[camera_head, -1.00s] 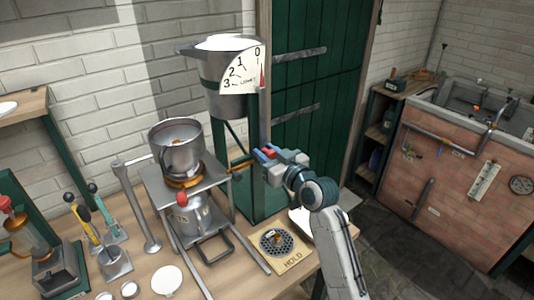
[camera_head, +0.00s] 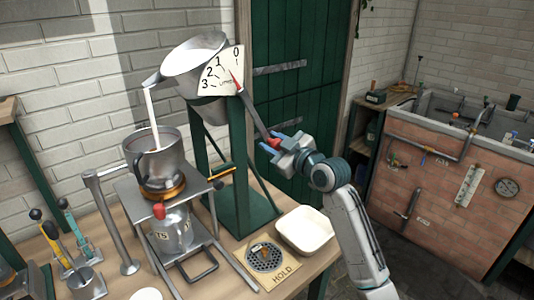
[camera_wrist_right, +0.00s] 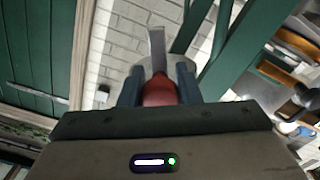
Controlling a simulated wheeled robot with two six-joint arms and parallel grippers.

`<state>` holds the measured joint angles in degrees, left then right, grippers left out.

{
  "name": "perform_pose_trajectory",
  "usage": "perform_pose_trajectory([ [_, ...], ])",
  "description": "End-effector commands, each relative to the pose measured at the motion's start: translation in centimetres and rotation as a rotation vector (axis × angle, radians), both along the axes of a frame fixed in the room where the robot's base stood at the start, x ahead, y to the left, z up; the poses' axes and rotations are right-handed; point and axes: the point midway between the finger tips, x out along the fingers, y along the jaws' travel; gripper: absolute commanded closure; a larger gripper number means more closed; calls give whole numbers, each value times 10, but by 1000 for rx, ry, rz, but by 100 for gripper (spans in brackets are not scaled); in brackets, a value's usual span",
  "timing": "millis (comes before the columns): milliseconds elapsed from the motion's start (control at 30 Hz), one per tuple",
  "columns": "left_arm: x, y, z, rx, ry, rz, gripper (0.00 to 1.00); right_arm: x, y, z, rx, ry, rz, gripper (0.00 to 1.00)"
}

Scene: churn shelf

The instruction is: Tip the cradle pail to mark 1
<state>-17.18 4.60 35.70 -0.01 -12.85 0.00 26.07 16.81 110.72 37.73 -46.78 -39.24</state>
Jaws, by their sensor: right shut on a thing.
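The metal cradle pail (camera_head: 195,58) hangs in a green stand (camera_head: 240,180), tilted left. A white stream (camera_head: 152,118) runs from its lip into the metal pot (camera_head: 150,150) below. The white dial (camera_head: 222,72) on the pail reads 0 to 3. Its red pointer (camera_head: 236,80) appears to lie between 0 and 1. My right gripper (camera_head: 272,143) is shut on the red grip of the pail's metal lever (camera_head: 252,115). The red grip (camera_wrist_right: 158,90) shows between the fingers in the right wrist view. My left gripper is not in view.
The pot sits on a metal stand above a smaller can (camera_head: 172,232). A white tray (camera_head: 305,231) and a HOLD plate (camera_head: 265,262) with a round grate lie on the bench. A green door (camera_head: 295,100) is behind. Tools stand at the left.

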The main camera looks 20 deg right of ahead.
Motion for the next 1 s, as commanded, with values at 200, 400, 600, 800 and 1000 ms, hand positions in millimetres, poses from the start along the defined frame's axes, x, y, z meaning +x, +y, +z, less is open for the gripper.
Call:
perform_pose_trajectory([
  [200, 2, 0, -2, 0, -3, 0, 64, 1, -4, 3, -23, -10, 0, 100],
  [400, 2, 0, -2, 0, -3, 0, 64, 1, -4, 3, -23, -9, 0, 100],
  [600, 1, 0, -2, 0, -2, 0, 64, 1, -4, 3, -23, -9, 0, 52],
  [800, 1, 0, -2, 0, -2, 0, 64, 1, -4, 3, -23, -9, 0, 49],
  [1000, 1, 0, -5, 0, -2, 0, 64, -4, -6, 1, -24, -9, -1, 49],
])
